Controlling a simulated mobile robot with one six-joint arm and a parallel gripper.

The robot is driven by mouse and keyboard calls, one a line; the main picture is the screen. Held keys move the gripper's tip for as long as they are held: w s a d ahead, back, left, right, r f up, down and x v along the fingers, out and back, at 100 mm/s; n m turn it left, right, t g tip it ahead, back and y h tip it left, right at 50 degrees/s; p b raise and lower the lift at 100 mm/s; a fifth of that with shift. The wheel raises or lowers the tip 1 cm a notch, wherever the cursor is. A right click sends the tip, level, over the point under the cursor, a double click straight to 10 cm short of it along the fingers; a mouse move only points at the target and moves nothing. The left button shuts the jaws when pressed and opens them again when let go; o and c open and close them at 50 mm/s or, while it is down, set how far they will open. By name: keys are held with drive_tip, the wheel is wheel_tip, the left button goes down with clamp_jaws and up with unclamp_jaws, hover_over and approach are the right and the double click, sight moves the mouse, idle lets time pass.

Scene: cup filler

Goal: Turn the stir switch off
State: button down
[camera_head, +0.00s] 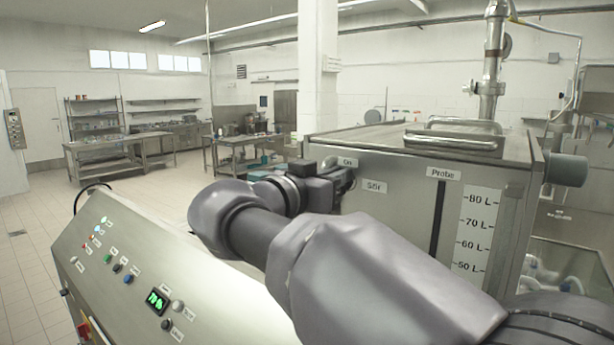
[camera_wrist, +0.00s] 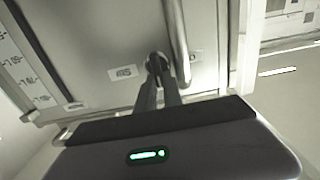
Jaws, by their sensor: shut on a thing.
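The stir switch (camera_wrist: 156,60) is a small dark knob on the steel tank's front. It shows at the fingertips in the wrist view, between the "Stir" label (camera_wrist: 122,73) and the "On" label (camera_wrist: 196,56). My gripper (camera_wrist: 160,74) is shut on the switch, and its narrow fingers hide part of it. In the head view my gripper (camera_head: 346,178) reaches the tank face just below the "On" label (camera_head: 347,162) and left of the "Stir" label (camera_head: 374,186). There the switch is mostly hidden, and its turned position is unclear.
The tank (camera_head: 400,165) has a "Probe" label and a litre scale (camera_head: 474,228). In the wrist view a metal bar (camera_wrist: 178,45) runs close beside the switch.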

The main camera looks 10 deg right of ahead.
drive_tip(key=shift+w+a+f+n+p, duration=0.2)
drive_tip(key=shift+f+n+p, duration=0.1)
drive_tip(key=shift+n, duration=2.65)
drive_tip(key=shift+w+a+f+n+p, duration=0.25)
drive_tip(key=shift+n+p, duration=0.05)
drive_tip(key=shift+n, duration=2.6)
drive_tip(key=shift+w+a+f+n+p, duration=0.2)
drive_tip(key=shift+f+n+p, duration=0.1)
drive_tip(key=shift+n, duration=2.65)
drive_tip(key=shift+f+n, duration=0.1)
drive_tip(key=shift+n, duration=0.2)
drive_tip(key=c, duration=1.5)
unclamp_jaws()
